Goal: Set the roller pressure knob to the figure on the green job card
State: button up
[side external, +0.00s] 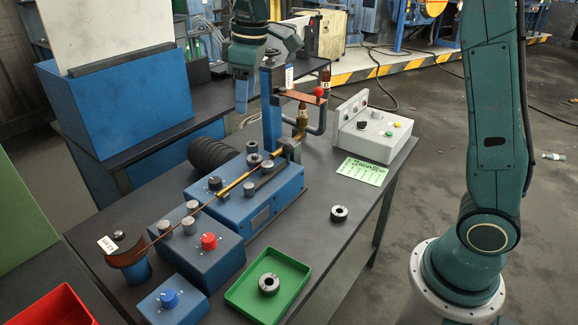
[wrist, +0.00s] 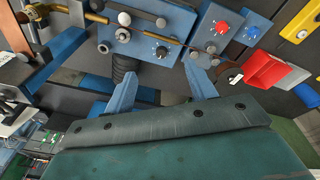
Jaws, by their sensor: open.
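The green job card (side external: 361,171) lies flat on the bench at the right; its print is too small to read. I cannot tell which knob is roller pressure. A red knob (side external: 209,241) sits on a blue box, also in the wrist view (wrist: 222,28). A blue knob (side external: 169,298) sits on a smaller box, also in the wrist view (wrist: 252,30). A black knob (side external: 215,183) is on the long blue housing, also in the wrist view (wrist: 161,51). My gripper (side external: 241,106) hangs open and empty behind the bench machine; its spread fingers show in the wrist view (wrist: 162,72).
A blue post (side external: 270,110) stands near my gripper. A white control box (side external: 376,130) is at the right. A green tray (side external: 267,285) holds a dark ring, and another ring (side external: 339,213) lies on the bench.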

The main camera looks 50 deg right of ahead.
aim_at(214, 180)
jog(key=w+a+f+n+g, duration=0.1)
jog(key=w+a+f+n, duration=0.1)
jog(key=w+f, duration=0.8)
jog(key=shift+w+a+f+n+g, duration=0.4)
jog(key=shift+w+a, duration=0.1)
jog(key=shift+w, duration=0.1)
jog(key=shift+f, duration=0.1)
notch_tip(214, 180, down, 14)
jog(key=shift+r, duration=0.2)
jog(key=c, duration=1)
